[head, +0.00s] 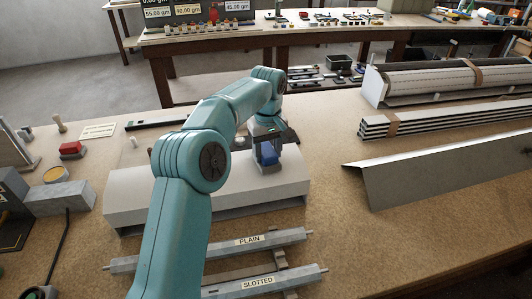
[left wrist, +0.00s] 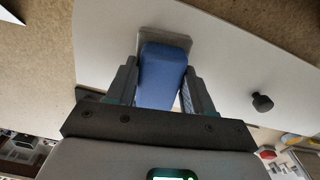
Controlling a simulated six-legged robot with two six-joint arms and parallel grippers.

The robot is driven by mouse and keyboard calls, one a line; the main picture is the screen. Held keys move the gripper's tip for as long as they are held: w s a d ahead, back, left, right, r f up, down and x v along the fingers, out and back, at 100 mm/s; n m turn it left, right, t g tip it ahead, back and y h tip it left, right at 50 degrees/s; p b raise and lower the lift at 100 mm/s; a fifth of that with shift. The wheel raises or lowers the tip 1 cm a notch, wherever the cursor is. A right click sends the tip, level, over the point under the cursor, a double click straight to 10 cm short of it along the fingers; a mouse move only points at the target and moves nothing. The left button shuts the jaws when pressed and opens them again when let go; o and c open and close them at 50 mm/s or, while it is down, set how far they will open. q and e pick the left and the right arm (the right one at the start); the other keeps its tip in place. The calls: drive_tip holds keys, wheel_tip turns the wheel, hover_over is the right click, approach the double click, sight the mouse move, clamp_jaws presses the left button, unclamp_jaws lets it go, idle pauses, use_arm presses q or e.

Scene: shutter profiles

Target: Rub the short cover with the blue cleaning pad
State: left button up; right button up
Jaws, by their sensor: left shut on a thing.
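The short cover (head: 240,192) is a pale grey folded sheet lying on the bench, partly hidden behind my left arm. It also fills much of the left wrist view (left wrist: 228,60). My left gripper (head: 268,152) is over the right part of the cover, pointing down. It is shut on the blue cleaning pad (head: 270,158), a blue block on a grey base. In the left wrist view the blue block (left wrist: 162,78) sits between both fingers, its grey base against the pale surface behind. I cannot tell whether the base touches the cover. My right gripper is not in view.
Two bars labelled PLAIN (head: 250,240) and SLOTTED (head: 258,282) lie in front of the cover. A long angled grey profile (head: 450,170) and strapped slats (head: 440,121) lie to the right. A red-topped block (head: 72,149) stands left. Bare bench shows right of the cover.

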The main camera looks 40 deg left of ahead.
use_arm(q)
drive_tip(key=shift+s+d+f+b, duration=0.1)
drive_tip(key=shift+s+d+b, duration=0.35)
drive_tip(key=shift+d, duration=0.15)
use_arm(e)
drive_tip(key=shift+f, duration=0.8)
use_arm(q)
wheel_tip(320, 180, up, 6)
drive_tip(key=p, duration=0.6)
drive_tip(key=shift+p, duration=0.35)
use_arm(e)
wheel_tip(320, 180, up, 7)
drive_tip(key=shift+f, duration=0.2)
use_arm(q)
drive_tip(key=shift+w+r+p, duration=0.1)
drive_tip(key=shift+r+p, duration=0.45)
drive_tip(key=shift+r, duration=0.05)
wheel_tip(320, 180, up, 2)
drive_tip(key=shift+r+p, duration=0.1)
drive_tip(key=shift+p, duration=0.95)
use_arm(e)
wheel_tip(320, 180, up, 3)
use_arm(q)
drive_tip(key=shift+f, duration=0.2)
